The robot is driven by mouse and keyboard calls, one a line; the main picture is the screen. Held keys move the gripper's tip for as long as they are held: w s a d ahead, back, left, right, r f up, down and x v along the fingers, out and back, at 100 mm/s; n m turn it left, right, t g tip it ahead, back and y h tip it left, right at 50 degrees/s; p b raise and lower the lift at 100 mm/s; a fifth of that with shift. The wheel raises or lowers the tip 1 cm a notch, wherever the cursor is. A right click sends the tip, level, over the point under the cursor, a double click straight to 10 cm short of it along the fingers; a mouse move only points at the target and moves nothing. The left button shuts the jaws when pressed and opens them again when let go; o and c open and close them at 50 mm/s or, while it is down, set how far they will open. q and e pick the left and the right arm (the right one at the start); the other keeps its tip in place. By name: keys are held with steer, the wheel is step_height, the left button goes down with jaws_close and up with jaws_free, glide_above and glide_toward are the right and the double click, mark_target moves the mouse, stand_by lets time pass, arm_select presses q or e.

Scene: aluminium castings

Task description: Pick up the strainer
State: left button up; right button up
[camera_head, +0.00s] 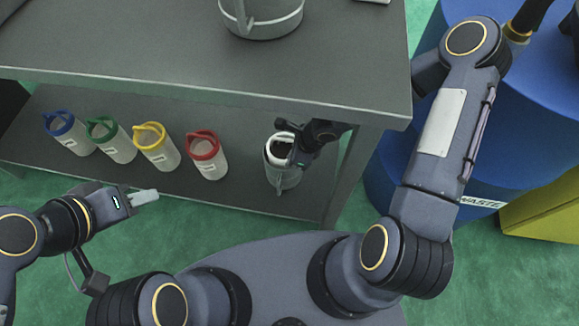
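On the lower shelf stands a grey cylindrical container (284,180) with a pale, dark-rimmed item (279,148) in its mouth; I cannot tell for sure whether this item is the strainer. My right gripper (299,157) reaches under the table top to the right rim of this container. Its fingers are dark and small in the view, so I cannot tell whether they grip anything. My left gripper (145,197) is in front of the shelf, away from all objects. Its pale fingers are seen side-on, and no gap can be made out.
Bottles with blue (68,133), green (112,141), yellow (156,148) and red (207,156) tops stand along the lower shelf. A grey pail (262,22) stands on the table top (180,50). A blue waste drum (535,130) and a yellow bin (545,208) are at right.

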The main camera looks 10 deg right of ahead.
mark_target(281, 169)
steer(key=b+x, duration=0.2)
steer(key=shift+a+f+b, duration=0.2)
steer(key=shift+f+b, duration=0.1)
steer(key=shift+a+f+b, duration=0.1)
steer(key=shift+f+b, duration=0.25)
steer(key=shift+b, duration=0.05)
steer(key=b+x, duration=0.5)
steer(key=shift+d+f, duration=0.1)
steer(key=shift+d, duration=0.15)
steer(key=shift+a, duration=0.1)
steer(key=shift+r, duration=0.25)
steer(key=shift+a, duration=0.1)
steer(key=shift+c, duration=0.4)
steer(key=shift+r, duration=0.1)
jaws_close()
steer(key=shift+r, duration=0.2)
